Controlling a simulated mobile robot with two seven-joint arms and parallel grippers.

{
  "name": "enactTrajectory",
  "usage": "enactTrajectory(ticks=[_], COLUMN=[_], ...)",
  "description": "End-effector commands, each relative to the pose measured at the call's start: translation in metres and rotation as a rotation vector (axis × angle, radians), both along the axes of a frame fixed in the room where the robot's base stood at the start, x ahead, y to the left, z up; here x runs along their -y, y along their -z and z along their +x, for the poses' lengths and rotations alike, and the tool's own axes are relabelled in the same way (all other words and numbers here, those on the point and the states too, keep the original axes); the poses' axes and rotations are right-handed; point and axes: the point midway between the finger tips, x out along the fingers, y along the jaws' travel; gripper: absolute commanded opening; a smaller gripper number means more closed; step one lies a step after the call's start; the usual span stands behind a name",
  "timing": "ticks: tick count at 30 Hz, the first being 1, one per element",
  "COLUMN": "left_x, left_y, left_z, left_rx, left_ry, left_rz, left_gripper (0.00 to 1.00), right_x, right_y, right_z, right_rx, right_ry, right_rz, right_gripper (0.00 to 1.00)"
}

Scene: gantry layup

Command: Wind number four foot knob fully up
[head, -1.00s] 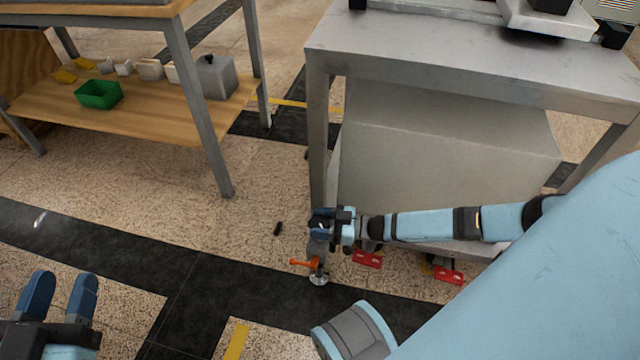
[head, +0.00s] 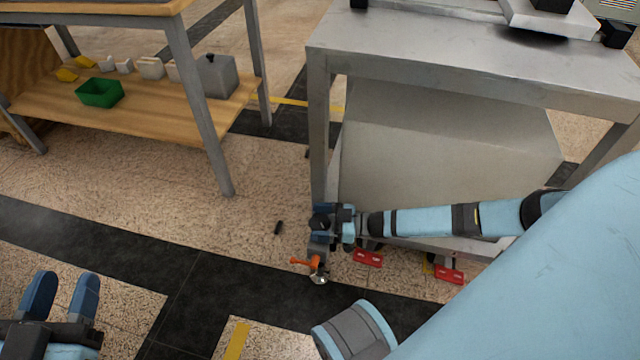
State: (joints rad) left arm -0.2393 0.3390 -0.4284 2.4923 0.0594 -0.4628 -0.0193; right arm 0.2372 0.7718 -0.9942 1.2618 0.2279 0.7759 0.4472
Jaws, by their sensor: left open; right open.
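An orange foot knob (head: 305,262) with a handle pointing left sits low at the front left leg of the metal table, just above a round silver foot pad (head: 318,279) on the floor. I cannot read a number on it. My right gripper (head: 320,228) is open beside the lower end of that leg, just above the knob. Its fingers partly hide the leg, and I see nothing held. My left gripper (head: 62,295) is open and empty at the lower left, over the floor and far from the knob.
The metal table (head: 440,75) stands over a big grey box (head: 440,150). Red pedals or tabs (head: 368,258) show under its lower edge. A small black piece (head: 278,228) lies on the floor. A wooden shelf bench (head: 140,115) with a green bin (head: 100,92) stands at left.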

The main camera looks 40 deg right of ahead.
Motion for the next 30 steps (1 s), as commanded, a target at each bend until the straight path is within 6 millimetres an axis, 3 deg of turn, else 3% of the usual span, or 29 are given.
enactTrajectory(ticks=[7, 21, 30], left_x=[0.001, 0.01, 0.012], left_y=[-0.007, 0.001, 0.007], left_z=[0.0, -0.016, -0.019], left_rx=[-0.022, -0.213, -0.253], left_ry=[0.003, 0.012, 0.011], left_rz=[-0.014, -0.123, -0.143], left_gripper=[0.43, 0.43, 0.43], right_x=[0.017, 0.093, 0.107], right_y=[-0.002, -0.001, 0.0], right_z=[-0.014, -0.076, -0.087], right_rx=[-0.003, -0.002, 0.0], right_ry=[0.001, 0.001, -0.001], right_rz=[-0.003, -0.002, 0.0], right_gripper=[0.83, 0.83, 0.83])
